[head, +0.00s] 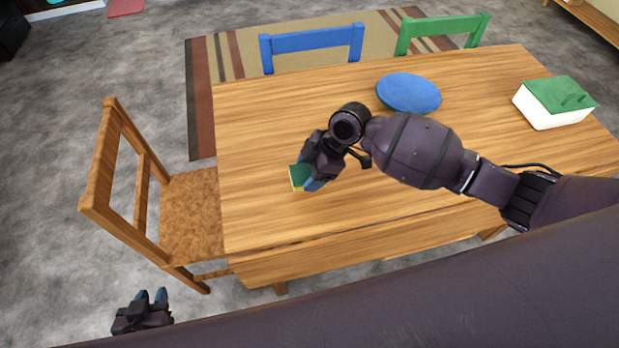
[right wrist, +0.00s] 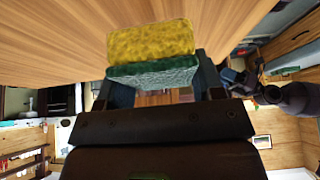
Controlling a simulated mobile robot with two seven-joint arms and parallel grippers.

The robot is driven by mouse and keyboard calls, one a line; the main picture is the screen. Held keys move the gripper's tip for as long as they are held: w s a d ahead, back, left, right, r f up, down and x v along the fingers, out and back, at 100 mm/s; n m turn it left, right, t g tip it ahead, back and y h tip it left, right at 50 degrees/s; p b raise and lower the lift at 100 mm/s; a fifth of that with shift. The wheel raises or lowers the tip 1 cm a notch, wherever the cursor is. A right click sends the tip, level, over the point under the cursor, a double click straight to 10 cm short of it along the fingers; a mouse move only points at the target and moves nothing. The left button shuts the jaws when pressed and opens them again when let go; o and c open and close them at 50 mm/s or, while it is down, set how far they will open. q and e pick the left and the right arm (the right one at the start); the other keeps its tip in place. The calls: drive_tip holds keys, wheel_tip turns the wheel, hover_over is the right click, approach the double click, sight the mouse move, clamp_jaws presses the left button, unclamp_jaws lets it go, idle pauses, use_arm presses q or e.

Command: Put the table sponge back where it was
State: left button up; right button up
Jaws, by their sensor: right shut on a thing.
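The sponge (head: 297,177), yellow with a green scouring side, is at the left part of the wooden table (head: 262,222) in the head view. It also shows in the right wrist view (right wrist: 150,42), between the fingers. My right gripper (head: 312,177) is shut on the sponge, at or close above the tabletop; whether the sponge touches the table I cannot tell. My left gripper (head: 152,296) is low at the bottom left, off the table, with its two blue fingertips apart and nothing between them.
A blue plate (head: 409,92) lies towards the back of the table. A white box with a green lid (head: 553,103) stands at the right. A wooden chair (head: 185,207) is at the left edge, with blue (head: 312,44) and green (head: 442,33) chairs behind. The table's left part is otherwise clear.

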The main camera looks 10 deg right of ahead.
drive_tip(key=shift+f, duration=1.6)
drive_tip(key=shift+f, duration=0.15)
drive_tip(key=o, duration=0.9)
drive_tip(key=shift+r, duration=0.2)
drive_tip(key=p+v, duration=0.1)
drive_tip(key=v, duration=1.1)
drive_tip(key=shift+f, duration=0.1)
